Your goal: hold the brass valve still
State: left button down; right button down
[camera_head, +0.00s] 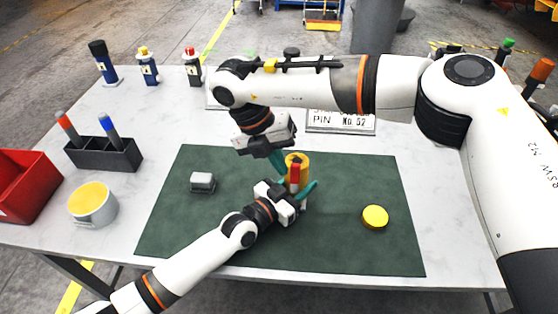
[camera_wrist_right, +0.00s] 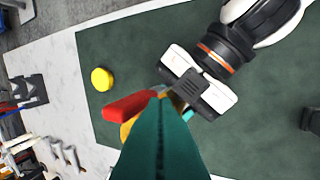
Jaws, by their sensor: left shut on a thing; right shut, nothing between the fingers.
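The brass valve (camera_head: 303,160) stands on the green mat, a yellow body with a red handle (camera_head: 295,176) on its near side. My left gripper (camera_head: 296,192), reaching in from the lower left, is shut on the valve low down; its grip is partly hidden. My right gripper (camera_head: 278,162) comes from above, its teal fingers shut and empty close beside the valve's left side. In the right wrist view its closed fingers (camera_wrist_right: 160,125) cover part of the valve (camera_wrist_right: 126,128); the red handle (camera_wrist_right: 130,105) sticks out beside them. I cannot tell whether they touch it.
A yellow disc (camera_head: 375,216) lies on the mat (camera_head: 345,255) at the right and a small grey block (camera_head: 202,182) at the left. A lettered plate (camera_head: 340,121) lies behind. A yellow-topped pot (camera_head: 92,203), black marker holder (camera_head: 104,154) and red bin (camera_head: 24,187) stand left.

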dwell(0.3)
jog(key=shift+d+y, duration=0.35)
jog(key=shift+y, duration=0.35)
jog(key=shift+y, duration=0.3)
